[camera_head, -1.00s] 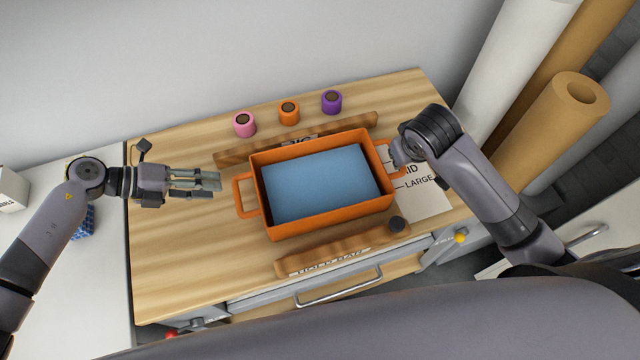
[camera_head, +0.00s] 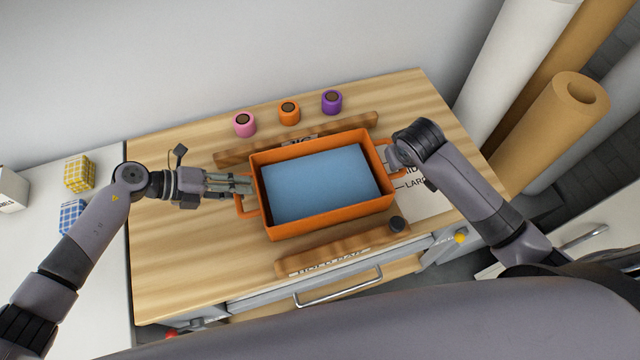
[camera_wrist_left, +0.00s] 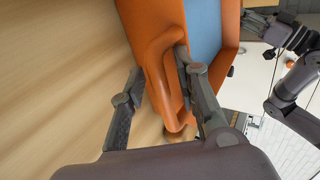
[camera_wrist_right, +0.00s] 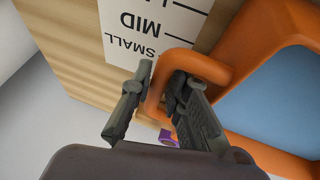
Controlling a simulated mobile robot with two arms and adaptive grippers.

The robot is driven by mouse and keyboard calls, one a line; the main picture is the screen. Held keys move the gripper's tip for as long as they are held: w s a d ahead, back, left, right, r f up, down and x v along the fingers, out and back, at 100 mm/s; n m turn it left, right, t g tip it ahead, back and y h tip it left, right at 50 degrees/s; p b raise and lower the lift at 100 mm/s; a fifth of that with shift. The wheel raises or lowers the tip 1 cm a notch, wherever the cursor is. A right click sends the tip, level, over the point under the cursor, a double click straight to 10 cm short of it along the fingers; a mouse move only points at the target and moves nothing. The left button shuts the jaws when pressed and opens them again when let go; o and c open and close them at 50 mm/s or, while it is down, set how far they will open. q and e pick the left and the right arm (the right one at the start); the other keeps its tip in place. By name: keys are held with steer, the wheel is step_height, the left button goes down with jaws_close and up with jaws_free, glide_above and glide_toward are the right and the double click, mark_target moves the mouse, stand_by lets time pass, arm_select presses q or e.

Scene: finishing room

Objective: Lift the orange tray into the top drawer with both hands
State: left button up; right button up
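The orange tray (camera_head: 318,229) stands on the wooden worktop, with a blue surface (camera_head: 320,182) inside it and a loop handle at each end. My left gripper (camera_head: 246,187) is at the tray's left handle. In the left wrist view its open fingers straddle the handle bar (camera_wrist_left: 158,75), with a gap on the outer side. My right gripper (camera_head: 393,157) is at the right handle. In the right wrist view its fingers are close together on the handle bar (camera_wrist_right: 156,95). A drawer front with a silver handle (camera_head: 340,288) shows below the worktop's front edge; how far it is open is unclear.
Wooden strips lie behind (camera_head: 235,157) and in front (camera_head: 340,252) of the tray. Pink (camera_head: 243,124), orange (camera_head: 289,112) and purple (camera_head: 331,102) rolls stand at the back. A size sheet (camera_head: 430,203) lies at the right. Tall rolls (camera_head: 560,130) stand beyond the worktop.

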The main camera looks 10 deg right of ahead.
arm_select(q)
jaws_close()
stand_by(0.7)
steer(key=shift+r, duration=0.1)
